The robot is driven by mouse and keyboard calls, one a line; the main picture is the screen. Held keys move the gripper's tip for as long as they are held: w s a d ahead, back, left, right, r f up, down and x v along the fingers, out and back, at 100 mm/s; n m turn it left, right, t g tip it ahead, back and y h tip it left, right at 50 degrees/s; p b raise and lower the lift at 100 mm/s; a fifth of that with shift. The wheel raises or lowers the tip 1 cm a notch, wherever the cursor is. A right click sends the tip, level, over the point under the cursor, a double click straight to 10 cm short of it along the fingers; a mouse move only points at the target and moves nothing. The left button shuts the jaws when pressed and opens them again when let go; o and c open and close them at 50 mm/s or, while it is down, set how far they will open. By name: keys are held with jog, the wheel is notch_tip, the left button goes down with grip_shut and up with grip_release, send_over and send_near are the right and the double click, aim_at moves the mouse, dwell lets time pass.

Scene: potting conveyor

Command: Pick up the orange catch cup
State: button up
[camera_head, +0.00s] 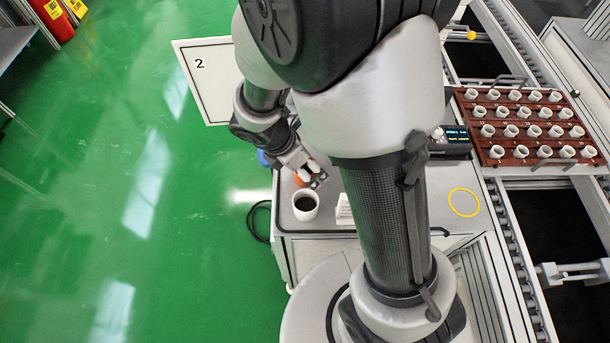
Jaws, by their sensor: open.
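The orange catch cup (299,181) shows only as a small orange patch on the grey bench top, behind the white cup. My gripper (313,179) is at the orange patch, close above or beside it, and partly covers it. Its jaws are open. I cannot tell whether the fingers touch the orange cup or stand around it.
A white cup (306,211) with dark contents stands just in front of the gripper. A small white card (344,209) is right of it. My arm hides much of the bench (290,226). A red-brown tray (487,152) with several white cups lies right, near a yellow ring (463,202).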

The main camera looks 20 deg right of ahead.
jog(key=shift+f, duration=0.15)
jog(key=c, duration=1.1)
